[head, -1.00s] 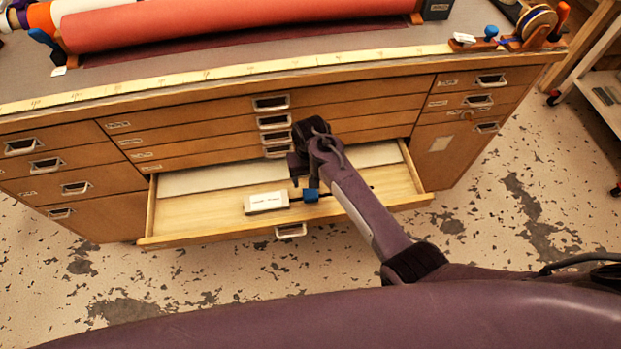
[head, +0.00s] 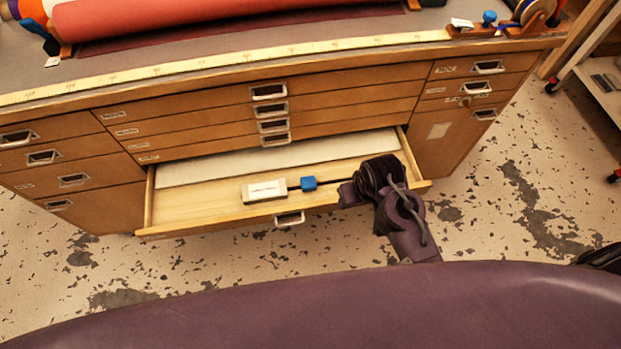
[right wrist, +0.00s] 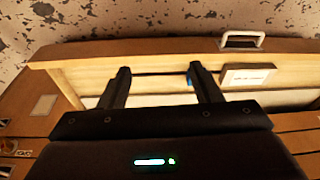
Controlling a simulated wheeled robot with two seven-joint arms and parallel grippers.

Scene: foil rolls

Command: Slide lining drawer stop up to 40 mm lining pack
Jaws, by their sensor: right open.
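The lining drawer (head: 200,205) is pulled open, with a pale lining sheet at its back. The white labelled lining pack (head: 264,190) lies near its front; the right wrist view shows it too (right wrist: 248,77). The blue drawer stop (head: 308,184) sits on a dark rod to the right of the pack, with a short gap between them. My right gripper (right wrist: 160,72) is open at the drawer's right part, to the right of the stop in the head view. In the right wrist view one finger partly covers the blue stop (right wrist: 190,79). My left gripper is out of view.
Shut drawers with metal handles (head: 272,109) stand above the open drawer. A red roll (head: 200,12) and a yellow measuring strip (head: 230,54) are on the worktop. The speckled floor in front is clear.

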